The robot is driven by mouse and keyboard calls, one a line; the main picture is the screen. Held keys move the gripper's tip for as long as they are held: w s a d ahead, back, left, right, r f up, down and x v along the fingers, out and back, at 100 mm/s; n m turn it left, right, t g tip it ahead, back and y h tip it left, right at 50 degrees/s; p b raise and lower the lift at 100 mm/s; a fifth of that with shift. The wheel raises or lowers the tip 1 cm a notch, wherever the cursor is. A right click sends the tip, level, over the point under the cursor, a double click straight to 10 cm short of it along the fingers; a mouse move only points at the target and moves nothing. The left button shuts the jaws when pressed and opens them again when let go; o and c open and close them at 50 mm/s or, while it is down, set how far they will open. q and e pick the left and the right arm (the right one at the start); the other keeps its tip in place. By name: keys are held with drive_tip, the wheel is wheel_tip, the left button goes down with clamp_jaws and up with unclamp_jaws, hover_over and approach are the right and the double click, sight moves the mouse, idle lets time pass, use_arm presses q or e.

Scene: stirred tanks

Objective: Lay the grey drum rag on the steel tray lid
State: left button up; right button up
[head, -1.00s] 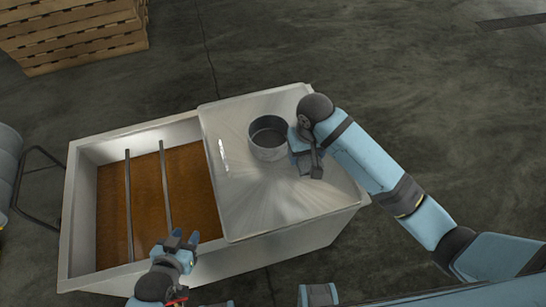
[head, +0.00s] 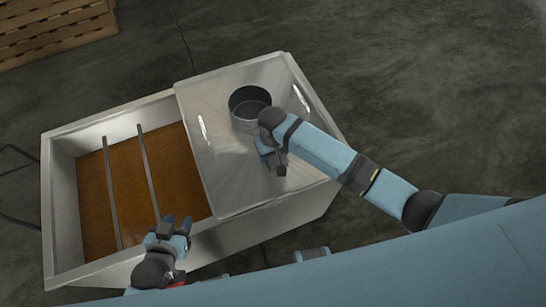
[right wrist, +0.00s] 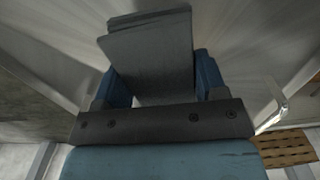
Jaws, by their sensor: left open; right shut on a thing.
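The steel tray lid (head: 226,185) lies over the right part of a long metal tank in the head view. My right gripper (head: 270,158) is over the front right of this lid. It is shut on the grey drum rag (head: 281,166), a small dark grey piece at the fingers. The right wrist view shows the rag (right wrist: 150,55) as flat grey layers between the blue fingers of the gripper (right wrist: 153,82). I cannot tell whether the rag touches the lid. My left gripper (head: 177,222) is open and empty by the tank's front edge.
A round metal pot (head: 246,116) stands on the lid, just behind my right gripper. The open left part of the tank (head: 60,200) holds brown liquid, crossed by two bars (head: 149,172). A wooden pallet stack (head: 55,25) stands at the back left. The lid's front left is clear.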

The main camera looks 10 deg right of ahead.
sight(273, 158)
wheel_tip(273, 158, down, 4)
drive_tip(key=shift+r, duration=0.2)
drive_tip(key=shift+f, duration=0.2)
drive_tip(key=shift+f, duration=0.2)
drive_tip(key=o, duration=0.9)
drive_tip(key=shift+c, duration=0.2)
drive_tip(key=shift+r, duration=0.1)
